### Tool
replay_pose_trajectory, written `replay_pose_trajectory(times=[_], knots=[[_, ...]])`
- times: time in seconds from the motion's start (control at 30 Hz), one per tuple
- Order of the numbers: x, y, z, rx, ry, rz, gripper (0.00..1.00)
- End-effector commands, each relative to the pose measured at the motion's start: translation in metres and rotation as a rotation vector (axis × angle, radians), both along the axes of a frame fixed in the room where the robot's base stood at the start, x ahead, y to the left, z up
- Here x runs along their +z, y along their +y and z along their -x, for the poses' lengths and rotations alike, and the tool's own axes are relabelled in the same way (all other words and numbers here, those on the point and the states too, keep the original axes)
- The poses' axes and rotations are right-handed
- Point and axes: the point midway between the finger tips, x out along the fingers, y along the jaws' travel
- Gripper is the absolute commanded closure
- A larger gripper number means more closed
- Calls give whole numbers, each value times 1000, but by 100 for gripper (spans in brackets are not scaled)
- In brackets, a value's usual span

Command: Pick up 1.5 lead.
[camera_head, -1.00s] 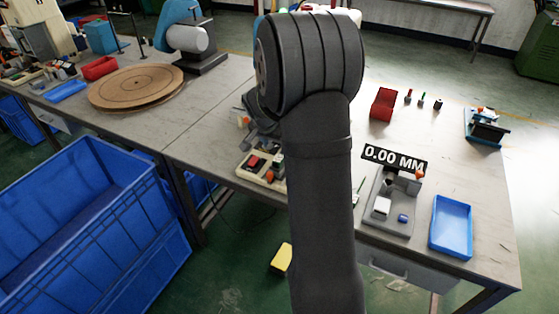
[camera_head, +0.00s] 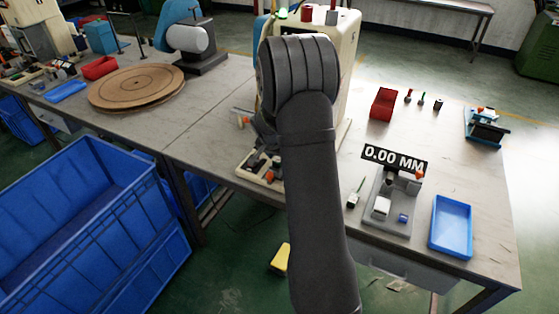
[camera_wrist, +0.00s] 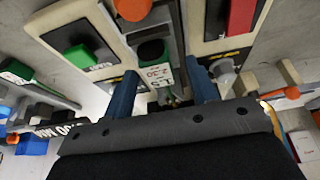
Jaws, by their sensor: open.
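In the wrist view, my gripper (camera_wrist: 161,98) is open, with its two blue fingers apart. A small part with a white label reading 1.5 (camera_wrist: 158,74), with red digits beside it, shows in the gap between the fingers. I take it for the 1.5 lead; its dark and green end lies just beyond the label. I cannot tell whether the fingers touch it. In the head view, my arm hides the gripper and most of the area around it.
In the wrist view, a cream fixture with a green button (camera_wrist: 80,57) and a red block (camera_wrist: 241,17) lies close around the fingers. In the head view, a gauge (camera_head: 388,215) reading 0.00 MM, a blue tray (camera_head: 466,226) and a red bin (camera_head: 383,104) stand on the right.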

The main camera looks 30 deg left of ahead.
Motion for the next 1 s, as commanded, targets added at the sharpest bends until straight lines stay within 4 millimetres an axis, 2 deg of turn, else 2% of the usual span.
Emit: replay_pose_trajectory(times=[0.07,0.3,0.37,0.57,0.67,1.0], knots=[[0,0,0,0,0,0,47],[0,0,0,0,0,0,94],[1,0,0,0,0,0,99],[2,0,0,-1,0,0,99],[10,0,-1,-1,-2,-3,99],[75,0,0,-2,-3,-2,99]])
